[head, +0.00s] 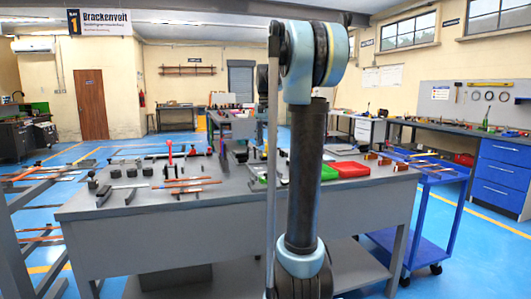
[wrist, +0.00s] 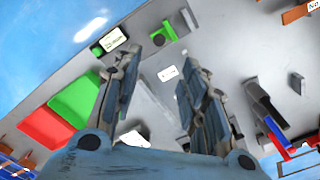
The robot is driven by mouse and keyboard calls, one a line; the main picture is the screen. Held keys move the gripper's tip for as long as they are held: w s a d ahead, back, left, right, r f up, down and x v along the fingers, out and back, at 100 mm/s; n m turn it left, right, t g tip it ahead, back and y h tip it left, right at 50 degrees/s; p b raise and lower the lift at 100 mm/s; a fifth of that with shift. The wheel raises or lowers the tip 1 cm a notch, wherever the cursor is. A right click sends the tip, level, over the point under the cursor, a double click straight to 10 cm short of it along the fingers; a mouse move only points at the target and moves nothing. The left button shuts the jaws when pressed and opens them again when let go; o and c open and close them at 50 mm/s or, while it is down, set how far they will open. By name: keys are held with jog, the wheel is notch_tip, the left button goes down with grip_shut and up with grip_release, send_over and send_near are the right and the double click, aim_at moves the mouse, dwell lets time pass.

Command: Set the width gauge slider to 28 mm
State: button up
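My gripper (wrist: 157,72) is open in the wrist view, its two fingers apart above the grey bench with nothing between them. A small white label (wrist: 167,73) lies on the bench surface beyond the gap. A green piece with a dark round part (wrist: 162,33) sits past the fingertips, beside a dark device with a white display or label (wrist: 114,39). I cannot tell for sure which part is the width gauge slider, and no scale reading is legible. In the head view my arm stands in front of the bench (head: 130,245) and hides part of its top; the gripper is not visible there.
A red tray (head: 348,169) and a green tray are on the bench's right side; the wrist view shows red (wrist: 42,127) and green (wrist: 75,97) ones at left. Tools with a red handle (head: 170,152) and copper bars (head: 190,181) lie left. A blue cart (head: 440,215) stands right.

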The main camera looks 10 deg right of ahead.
notch_tip(320, 180, up, 4)
notch_tip(320, 180, down, 17)
jog(key=shift+s, duration=0.1)
dwell(0.6)
jog(key=shift+c, duration=0.5)
grip_shut()
